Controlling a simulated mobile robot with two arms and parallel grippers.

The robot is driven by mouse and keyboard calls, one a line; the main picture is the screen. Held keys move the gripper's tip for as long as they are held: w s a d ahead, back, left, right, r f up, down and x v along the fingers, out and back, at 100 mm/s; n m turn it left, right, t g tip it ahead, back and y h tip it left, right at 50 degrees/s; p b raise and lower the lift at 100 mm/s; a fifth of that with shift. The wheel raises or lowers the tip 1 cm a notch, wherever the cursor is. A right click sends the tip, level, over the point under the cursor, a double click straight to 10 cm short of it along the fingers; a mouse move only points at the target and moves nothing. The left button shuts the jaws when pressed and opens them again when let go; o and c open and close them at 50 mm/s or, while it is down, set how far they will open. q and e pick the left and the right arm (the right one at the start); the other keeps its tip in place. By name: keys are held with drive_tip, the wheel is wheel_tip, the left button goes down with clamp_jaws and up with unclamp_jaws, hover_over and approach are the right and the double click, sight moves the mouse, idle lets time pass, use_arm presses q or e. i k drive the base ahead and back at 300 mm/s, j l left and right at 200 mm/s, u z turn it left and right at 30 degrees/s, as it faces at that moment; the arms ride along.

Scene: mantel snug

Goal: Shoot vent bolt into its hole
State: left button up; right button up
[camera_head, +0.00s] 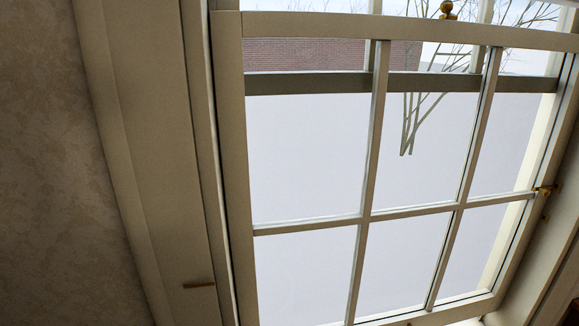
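A sash window (368,170) with cream bars fills the middle and right of the view, tilted in the picture. A small brass fitting (545,189) sits on the right stile of the sash, level with the crossbar; it looks like the vent bolt. A smaller brass piece (545,217) shows just below it on the right side of the frame. I cannot make out a hole or tell how far the bolt is out. Neither of my grippers is in view.
A brass catch with a round knob (448,10) stands on the top rail (400,28). A thin brass piece (199,285) lies against the left casing (150,150). A patterned wall (60,180) is at left. Bare branches and a brick wall (300,53) show outside.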

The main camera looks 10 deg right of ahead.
sight(545, 191)
drive_tip(key=z, duration=1.6)
